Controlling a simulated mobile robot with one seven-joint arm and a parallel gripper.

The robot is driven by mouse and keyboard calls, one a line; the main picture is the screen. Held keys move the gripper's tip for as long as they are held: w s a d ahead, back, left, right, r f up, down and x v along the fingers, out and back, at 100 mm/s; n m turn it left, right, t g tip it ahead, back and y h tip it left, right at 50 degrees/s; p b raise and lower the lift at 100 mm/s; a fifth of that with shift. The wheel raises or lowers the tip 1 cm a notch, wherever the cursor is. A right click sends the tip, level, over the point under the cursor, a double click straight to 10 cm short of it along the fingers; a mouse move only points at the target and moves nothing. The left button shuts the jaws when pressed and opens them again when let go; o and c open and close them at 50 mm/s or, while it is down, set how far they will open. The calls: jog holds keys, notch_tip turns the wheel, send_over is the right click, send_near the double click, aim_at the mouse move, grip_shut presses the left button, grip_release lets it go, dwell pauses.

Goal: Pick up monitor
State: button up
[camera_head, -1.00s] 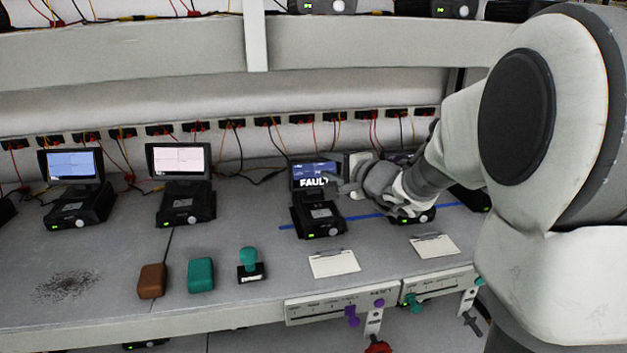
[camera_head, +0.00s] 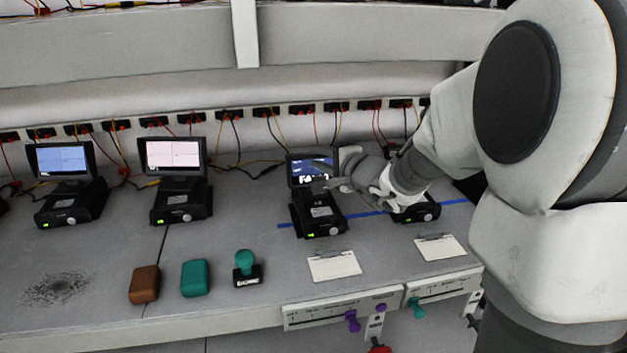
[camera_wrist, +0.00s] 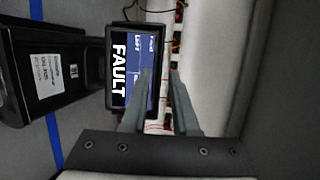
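The monitor with a blue screen reading FAULT (camera_head: 313,172) stands on the bench, its screen raised behind its black base (camera_head: 320,214). In the wrist view the FAULT screen (camera_wrist: 120,70) shows sideways, with its labelled base to its left. My gripper (camera_wrist: 158,76) is open and empty. One finger overlaps the screen's right part in that view and the other is past its right edge; I cannot tell whether either touches it. In the head view my gripper (camera_head: 328,186) is at the screen's lower right and covers part of it.
Two other monitors (camera_head: 62,165) (camera_head: 175,163) stand to the left, and another (camera_head: 416,208) is partly behind my arm. A brown block (camera_head: 145,284), a teal block (camera_head: 195,278), a stamp (camera_head: 245,268) and cards (camera_head: 334,265) lie in front. Wires and sockets line the back.

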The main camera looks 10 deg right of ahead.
grip_shut()
dwell(1.2)
